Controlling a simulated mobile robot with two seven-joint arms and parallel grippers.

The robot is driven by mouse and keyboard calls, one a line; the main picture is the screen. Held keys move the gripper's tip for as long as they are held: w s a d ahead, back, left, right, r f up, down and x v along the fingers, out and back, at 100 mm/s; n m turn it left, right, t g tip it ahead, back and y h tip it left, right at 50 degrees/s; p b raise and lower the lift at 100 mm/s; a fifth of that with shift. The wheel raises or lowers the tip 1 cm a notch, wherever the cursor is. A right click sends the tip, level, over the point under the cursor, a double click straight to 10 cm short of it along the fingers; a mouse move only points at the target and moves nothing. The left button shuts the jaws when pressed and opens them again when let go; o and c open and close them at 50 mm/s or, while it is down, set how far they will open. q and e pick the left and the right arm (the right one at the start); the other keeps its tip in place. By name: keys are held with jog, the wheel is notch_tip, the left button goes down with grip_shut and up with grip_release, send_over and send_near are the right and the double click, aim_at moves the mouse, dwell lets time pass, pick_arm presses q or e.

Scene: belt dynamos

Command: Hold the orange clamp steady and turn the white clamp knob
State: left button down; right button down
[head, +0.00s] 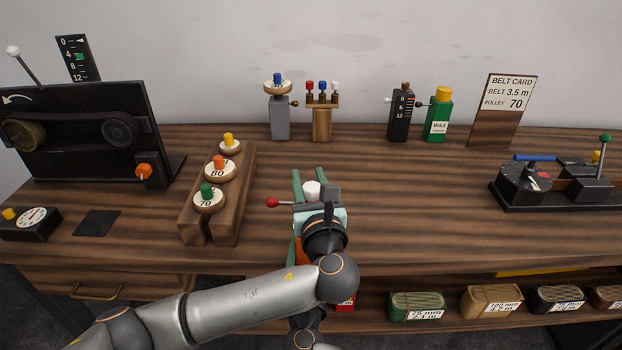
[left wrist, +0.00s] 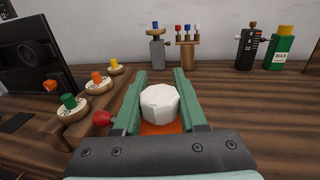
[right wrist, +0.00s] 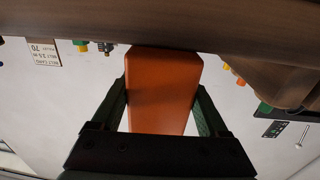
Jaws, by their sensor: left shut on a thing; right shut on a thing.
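The white clamp knob (left wrist: 160,103) is a faceted white piece at the table's front middle. My left gripper (left wrist: 160,80) is shut on it, one green finger on each side; the knob's top also shows in the head view (head: 312,188). The orange clamp (right wrist: 163,90) is a block under the tabletop edge in the right wrist view. My right gripper (right wrist: 163,100) is shut on it, a finger on each side. In the head view a sliver of orange (head: 303,250) shows beside my left wrist; most of the clamp and my right gripper are hidden there.
A red ball on a rod (head: 272,202) sticks out just left of my left gripper. A wooden rack (head: 192,222) with several pulleys stands farther left. A black belt device (head: 80,135) is at the left and another (head: 540,187) at the right.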

jog(key=shift+f, duration=0.25)
pick_arm(q)
jog(key=shift+c, duration=2.3)
grip_release()
jog(key=s+d, duration=0.2)
jog(key=s, duration=1)
jog(key=shift+d, duration=0.1)
pick_arm(e)
jog(key=shift+c, duration=1.4)
grip_release()
jog(key=shift+o, duration=1.4)
jog(key=shift+r, duration=0.2)
